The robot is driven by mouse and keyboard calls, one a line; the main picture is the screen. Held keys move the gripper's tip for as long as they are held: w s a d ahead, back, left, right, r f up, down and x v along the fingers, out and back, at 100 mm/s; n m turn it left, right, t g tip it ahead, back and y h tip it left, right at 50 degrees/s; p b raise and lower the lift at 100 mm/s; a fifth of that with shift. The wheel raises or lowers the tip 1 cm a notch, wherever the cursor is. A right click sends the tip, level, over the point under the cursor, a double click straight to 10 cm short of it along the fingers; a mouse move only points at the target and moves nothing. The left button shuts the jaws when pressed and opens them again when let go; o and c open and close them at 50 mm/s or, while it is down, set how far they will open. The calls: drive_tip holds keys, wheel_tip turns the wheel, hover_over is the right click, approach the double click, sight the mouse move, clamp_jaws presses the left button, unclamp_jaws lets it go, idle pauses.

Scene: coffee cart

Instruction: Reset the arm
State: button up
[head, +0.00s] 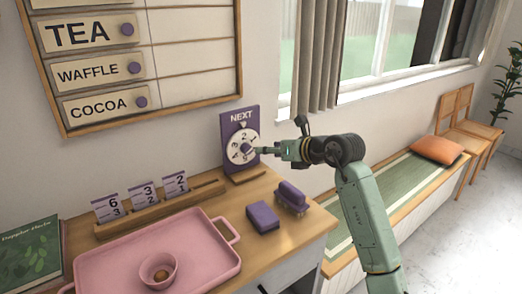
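My arm reaches from the lower right up to the purple NEXT sign (227,127) at the back of the wooden counter. My gripper (259,150) points left, with its fingertips at or just in front of the white numbered dial (236,137) on that sign. I cannot tell whether the fingers touch the dial. The fingers are small and seen from the side, so their opening is unclear. I see nothing hanging from the gripper.
A pink tray (222,275) with a pink bowl (158,272) stands at the front. A wooden rack (150,214) holds numbered cards. A purple block (263,218) and brush (292,196) lie right of it. A green book (30,257) is at left. A bench (398,196) runs behind my arm.

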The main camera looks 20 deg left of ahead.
drive_tip(key=shift+v, duration=0.9)
